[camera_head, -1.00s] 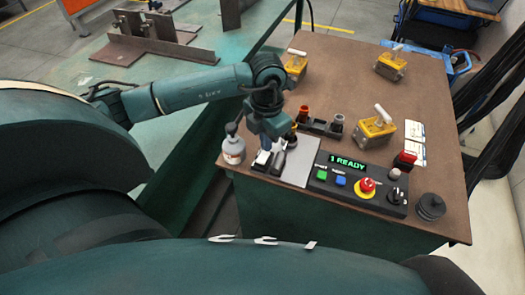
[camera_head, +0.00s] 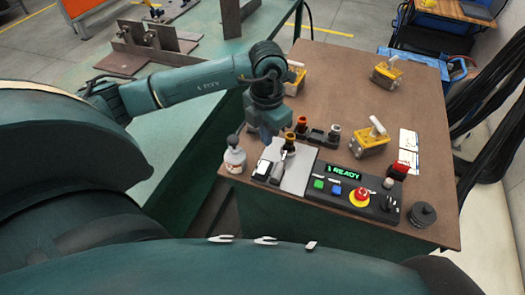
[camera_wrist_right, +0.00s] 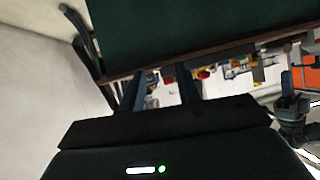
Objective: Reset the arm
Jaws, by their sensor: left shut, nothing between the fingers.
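My left gripper (camera_head: 268,138) hangs from its teal arm in the head view, over the near left corner of the brown tabletop. Its jaws point down and are shut with nothing held. A white bottle (camera_head: 235,160) with a dark top stands just left of it. Small black and white items (camera_head: 263,170) lie just below it in the picture, beside a grey plate (camera_head: 297,176). My right gripper (camera_wrist_right: 162,85) shows in the right wrist view. Its two dark fingers stand apart with no held object visible between them. It is not in the head view.
A control panel (camera_head: 325,195) reading "1 READY" has a red emergency button (camera_head: 360,197). Yellow blocks with white handles (camera_head: 370,140) and a dark rack (camera_head: 318,136) stand on the brown tabletop (camera_head: 330,80). A green welding table (camera_head: 190,60) with brackets lies left. Black cables hang right.

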